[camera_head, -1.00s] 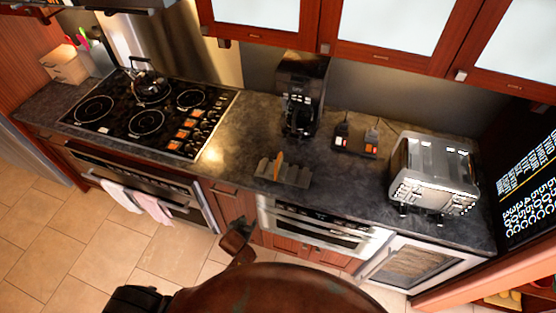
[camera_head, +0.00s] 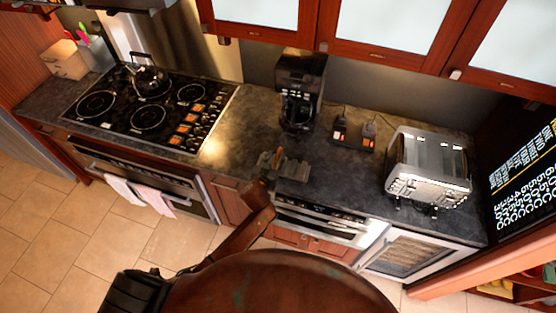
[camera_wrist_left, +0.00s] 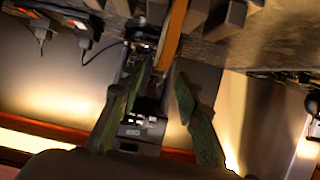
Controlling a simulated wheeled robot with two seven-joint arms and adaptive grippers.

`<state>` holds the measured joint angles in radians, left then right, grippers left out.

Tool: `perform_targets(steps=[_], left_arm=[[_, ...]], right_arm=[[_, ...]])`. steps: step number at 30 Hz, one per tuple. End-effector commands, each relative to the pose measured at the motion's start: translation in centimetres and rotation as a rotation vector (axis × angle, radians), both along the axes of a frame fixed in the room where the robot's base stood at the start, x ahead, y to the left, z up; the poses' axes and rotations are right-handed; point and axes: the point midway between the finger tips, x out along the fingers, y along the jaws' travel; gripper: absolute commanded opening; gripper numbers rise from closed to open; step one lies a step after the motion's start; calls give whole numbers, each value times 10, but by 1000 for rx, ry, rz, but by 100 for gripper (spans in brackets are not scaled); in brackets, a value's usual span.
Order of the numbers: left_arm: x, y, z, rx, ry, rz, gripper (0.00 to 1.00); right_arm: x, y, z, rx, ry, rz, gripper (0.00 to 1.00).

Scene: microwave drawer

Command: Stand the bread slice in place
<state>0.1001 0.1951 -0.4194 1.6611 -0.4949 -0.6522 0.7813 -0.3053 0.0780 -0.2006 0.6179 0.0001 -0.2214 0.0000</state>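The bread slice (camera_wrist_left: 174,35) shows in the left wrist view as a thin brown edge, standing beside the grey prongs of a rack (camera_wrist_left: 228,16). In the head view the rack (camera_head: 292,168) sits near the counter's front edge. My left gripper (camera_head: 268,178) is at the rack's left end and mostly hides the slice there. In the left wrist view my left gripper (camera_wrist_left: 163,72) has its two dark green fingers apart, with the slice's near end between or just beyond the tips. Contact cannot be told. My right gripper is not in view.
A coffee maker (camera_head: 299,92) stands behind the rack. A small black device with cords (camera_head: 352,140) and a silver toaster (camera_head: 430,165) are to the right. The stove (camera_head: 150,105) is to the left. The counter between stove and rack is clear.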

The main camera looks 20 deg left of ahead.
Motion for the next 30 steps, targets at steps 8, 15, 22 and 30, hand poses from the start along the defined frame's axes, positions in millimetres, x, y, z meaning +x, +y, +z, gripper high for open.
perform_targets(steps=[8, 15, 22, 30], left_arm=[[32, -2, -16, 1, 0, 0, 30], [42, -2, -21, 0, 0, -1, 30], [41, -2, -22, -1, 0, -1, 25], [41, -2, -22, -1, 1, -1, 6]], right_arm=[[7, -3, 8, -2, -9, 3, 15], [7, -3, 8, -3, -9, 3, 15], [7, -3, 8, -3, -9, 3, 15], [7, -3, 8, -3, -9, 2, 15]])
